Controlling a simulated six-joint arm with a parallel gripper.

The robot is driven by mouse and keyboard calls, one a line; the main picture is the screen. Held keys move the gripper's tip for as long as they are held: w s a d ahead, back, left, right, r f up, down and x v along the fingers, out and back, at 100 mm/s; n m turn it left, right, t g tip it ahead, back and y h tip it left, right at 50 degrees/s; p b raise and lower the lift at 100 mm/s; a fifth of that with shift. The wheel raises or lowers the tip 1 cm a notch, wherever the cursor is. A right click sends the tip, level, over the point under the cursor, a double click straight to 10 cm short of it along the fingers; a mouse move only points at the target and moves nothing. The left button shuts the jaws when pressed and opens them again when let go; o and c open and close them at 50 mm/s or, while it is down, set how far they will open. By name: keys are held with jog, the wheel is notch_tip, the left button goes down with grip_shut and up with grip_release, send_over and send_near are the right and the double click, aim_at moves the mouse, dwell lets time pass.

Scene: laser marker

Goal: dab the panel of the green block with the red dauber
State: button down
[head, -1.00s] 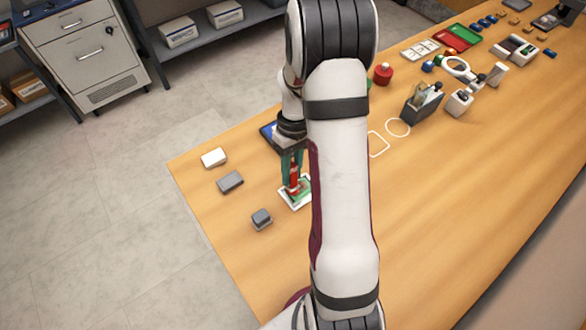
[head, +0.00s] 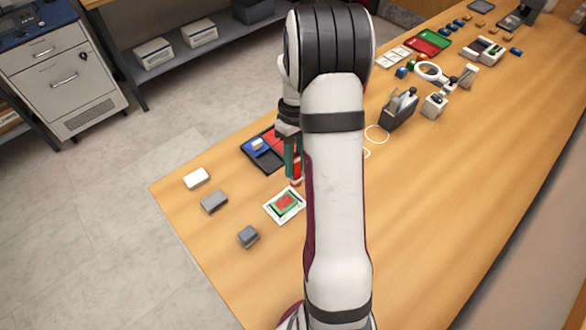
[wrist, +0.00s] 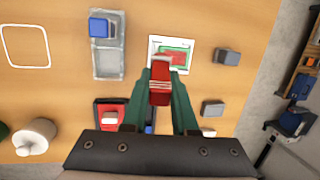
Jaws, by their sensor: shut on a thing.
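My gripper (head: 292,160) is shut on the red dauber (wrist: 160,82), which sits upright between its green fingers. In the head view the dauber's lower end (head: 296,181) shows beside my arm. The green block (head: 276,213) lies in a white square frame (head: 270,206) on the table, with a red panel (head: 286,202) on top. In the wrist view the block (wrist: 188,56) is just beyond the dauber, which hides part of its near side. The dauber appears apart from the block in the head view.
A tray (head: 250,146) with blue and red pads lies behind the block, partly hidden by my arm. Grey blocks (head: 214,201) (head: 248,236) and a white block (head: 196,178) stand to the left. A grey holder (head: 398,112) stands right of my arm.

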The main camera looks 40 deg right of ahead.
jog(key=shift+r, duration=2.1)
